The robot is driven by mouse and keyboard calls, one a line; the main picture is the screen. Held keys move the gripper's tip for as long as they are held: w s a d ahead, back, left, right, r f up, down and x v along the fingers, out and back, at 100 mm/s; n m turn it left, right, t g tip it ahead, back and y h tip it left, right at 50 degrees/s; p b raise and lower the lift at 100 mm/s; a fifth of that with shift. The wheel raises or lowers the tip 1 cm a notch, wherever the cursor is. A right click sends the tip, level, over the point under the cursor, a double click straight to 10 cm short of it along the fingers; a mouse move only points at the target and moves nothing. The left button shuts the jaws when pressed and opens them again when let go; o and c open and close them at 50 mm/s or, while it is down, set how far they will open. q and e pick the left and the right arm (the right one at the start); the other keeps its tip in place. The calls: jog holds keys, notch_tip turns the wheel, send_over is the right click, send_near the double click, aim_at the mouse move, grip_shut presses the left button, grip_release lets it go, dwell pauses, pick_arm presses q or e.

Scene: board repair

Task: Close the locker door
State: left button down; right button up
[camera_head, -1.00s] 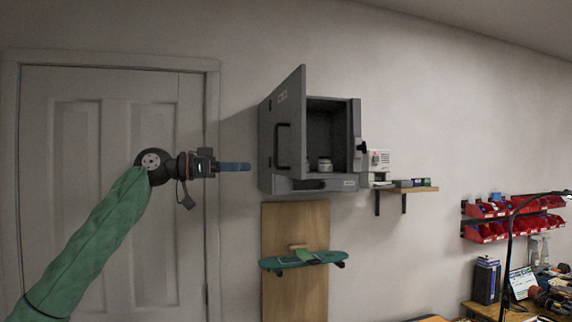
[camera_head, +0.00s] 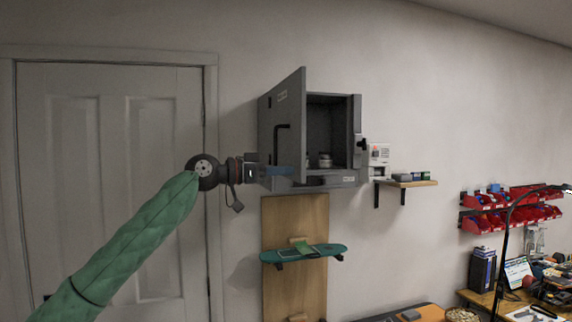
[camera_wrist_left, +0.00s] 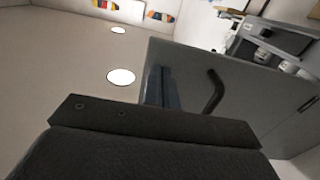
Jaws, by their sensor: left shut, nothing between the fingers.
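The grey locker (camera_head: 334,132) hangs on the wall, and its door (camera_head: 288,108) stands open, swung out to the left. A small jar (camera_head: 325,160) stands inside. My left gripper (camera_head: 286,171) is shut and empty, its blue fingers in front of the door's lower part, below the dark handle (camera_head: 277,147). In the left wrist view the door (camera_wrist_left: 195,72) fills the right half, with its handle (camera_wrist_left: 213,93) just right of the fingers (camera_wrist_left: 160,88). I cannot tell whether the fingers touch the door. My right gripper is out of view.
A small shelf (camera_head: 410,184) with boxes is right of the locker. Below hangs a wooden panel (camera_head: 280,220) with a green skateboard deck (camera_head: 304,254). Red bins (camera_head: 482,203) and a cluttered desk (camera_head: 482,299) are far right. A white door (camera_head: 110,110) is left.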

pick_arm(q)
jog(key=shift+w+d, duration=0.15)
jog(key=shift+d, duration=0.3)
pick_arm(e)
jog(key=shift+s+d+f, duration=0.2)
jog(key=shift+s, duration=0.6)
